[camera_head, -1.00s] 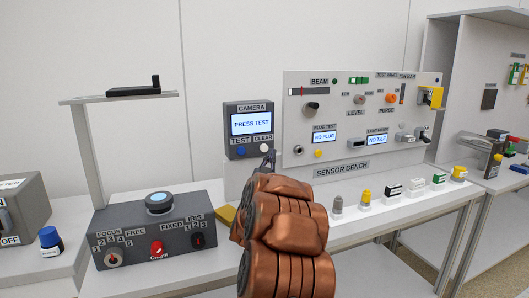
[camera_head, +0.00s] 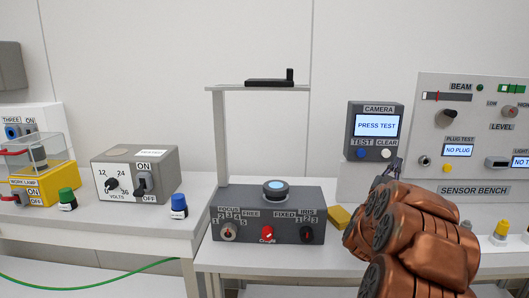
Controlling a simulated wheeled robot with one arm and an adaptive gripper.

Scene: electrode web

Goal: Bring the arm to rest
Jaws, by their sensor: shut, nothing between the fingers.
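My arm is copper-coloured and shows at the lower right of the head view. My gripper (camera_head: 389,170) is at its far end, small, dark and shut with nothing in it. It appears just below the grey camera box (camera_head: 375,121), whose screen reads PRESS TEST. I cannot tell whether the gripper touches anything there. The arm hides part of the bench top and the lower left of the sensor bench panel (camera_head: 473,191).
A grey box with focus and iris knobs (camera_head: 268,213) stands left of my arm, under a shelf (camera_head: 257,87). A yellow block (camera_head: 339,217) lies beside it. Further left are a volts box (camera_head: 136,171), blue knob (camera_head: 179,205), green knob (camera_head: 67,198) and yellow work lamp box (camera_head: 39,187).

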